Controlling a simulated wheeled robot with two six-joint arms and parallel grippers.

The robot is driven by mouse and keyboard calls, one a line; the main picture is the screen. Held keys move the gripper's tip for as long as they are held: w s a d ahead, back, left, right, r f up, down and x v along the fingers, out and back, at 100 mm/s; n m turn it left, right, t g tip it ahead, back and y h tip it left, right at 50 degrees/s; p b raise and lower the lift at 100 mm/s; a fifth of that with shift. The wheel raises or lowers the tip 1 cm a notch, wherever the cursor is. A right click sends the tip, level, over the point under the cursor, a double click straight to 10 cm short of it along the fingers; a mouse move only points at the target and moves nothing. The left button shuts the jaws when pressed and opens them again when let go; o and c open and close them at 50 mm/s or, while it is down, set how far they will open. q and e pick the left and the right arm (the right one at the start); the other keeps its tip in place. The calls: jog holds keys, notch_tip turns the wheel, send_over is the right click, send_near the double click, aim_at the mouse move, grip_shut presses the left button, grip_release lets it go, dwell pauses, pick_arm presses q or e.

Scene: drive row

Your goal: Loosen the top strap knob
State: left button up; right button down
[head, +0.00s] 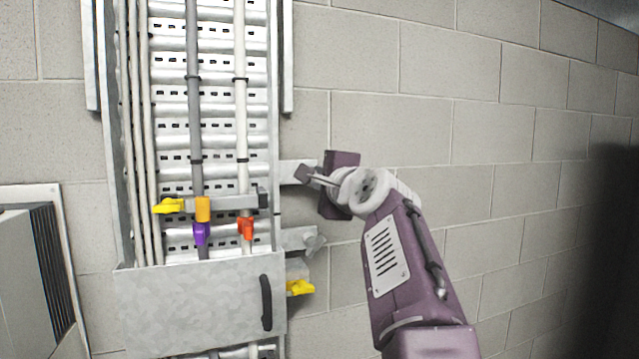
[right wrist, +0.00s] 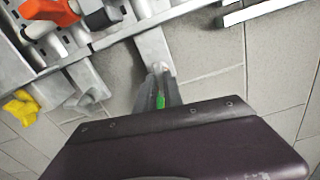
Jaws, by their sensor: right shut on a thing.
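My right gripper (head: 306,175) is at the top bracket (head: 291,170) on the right side of the cable tray. In the right wrist view its fingers (right wrist: 160,88) are shut on a small green knob (right wrist: 160,101) by the end of that bracket (right wrist: 154,52). Only a sliver of the green shows; the fingers hide the rest. A metal strap (head: 228,202) crosses the cables, with a yellow knob (head: 168,205) at its left end and a dark block (head: 263,199) at its right. My left gripper is not in view.
Below are a bracket with a grey knob (head: 315,243) and a yellow knob (head: 300,288). An orange-red clip (head: 246,228) and a purple clip (head: 201,234) sit on the cables. A grey cover (head: 190,305) with a black handle (head: 266,302) is below. The block wall (head: 480,130) at right is bare.

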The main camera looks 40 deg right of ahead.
jog(key=n+b, duration=0.3)
jog(key=n, duration=0.8)
jog(key=shift+s+d+b, duration=0.1)
jog(key=shift+b, duration=0.2)
jog(key=shift+n, duration=0.3)
jog(key=c, duration=1.5)
grip_release()
jog(key=shift+f, duration=0.1)
jog(key=shift+o, duration=0.2)
jog(key=b+v, duration=0.3)
jog(key=v, duration=0.5)
jog(key=shift+s+f, duration=0.1)
